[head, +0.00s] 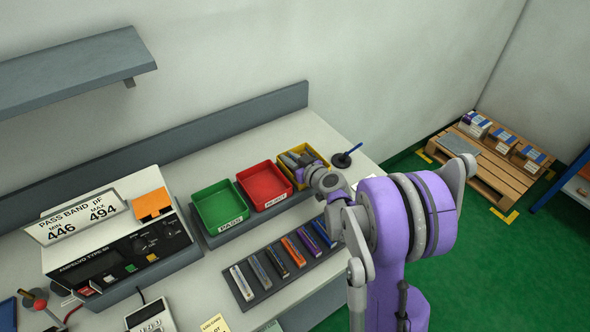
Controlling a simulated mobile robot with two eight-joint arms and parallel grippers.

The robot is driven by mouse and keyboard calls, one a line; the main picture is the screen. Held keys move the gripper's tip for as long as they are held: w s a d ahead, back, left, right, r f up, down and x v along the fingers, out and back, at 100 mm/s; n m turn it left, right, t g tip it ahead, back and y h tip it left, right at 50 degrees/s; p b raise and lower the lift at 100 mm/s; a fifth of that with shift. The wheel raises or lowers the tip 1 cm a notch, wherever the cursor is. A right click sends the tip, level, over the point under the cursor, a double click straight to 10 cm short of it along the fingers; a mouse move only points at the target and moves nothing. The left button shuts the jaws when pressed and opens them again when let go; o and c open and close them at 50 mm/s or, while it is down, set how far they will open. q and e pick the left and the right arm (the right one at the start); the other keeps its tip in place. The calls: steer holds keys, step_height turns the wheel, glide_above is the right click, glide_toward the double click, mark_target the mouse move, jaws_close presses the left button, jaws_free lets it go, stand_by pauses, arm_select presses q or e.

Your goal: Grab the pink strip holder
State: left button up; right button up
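A dark rack (262,293) lies on the bench in front of the bins. It holds a row of several strip holders: pale grey ones at the left, then a brownish one, an orange one (293,252), a purple one (309,242) and a blue one (324,233). I cannot make out a clearly pink one; my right arm covers the area just right of the rack. My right gripper (292,160) is over the yellow bin (313,149), beyond the rack. Its fingers are small and blend with the bin's contents, so their opening is unclear. My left gripper is out of view.
Green (220,206) and red (263,185) bins stand left of the yellow one. A meter (118,247) with an orange block stands at the left. A black stand with a blue stick (342,159) is at the back right. A shelf (75,72) overhangs the left.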

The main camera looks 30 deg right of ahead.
steer(key=shift+s, duration=0.1)
jaws_close()
stand_by(1.2)
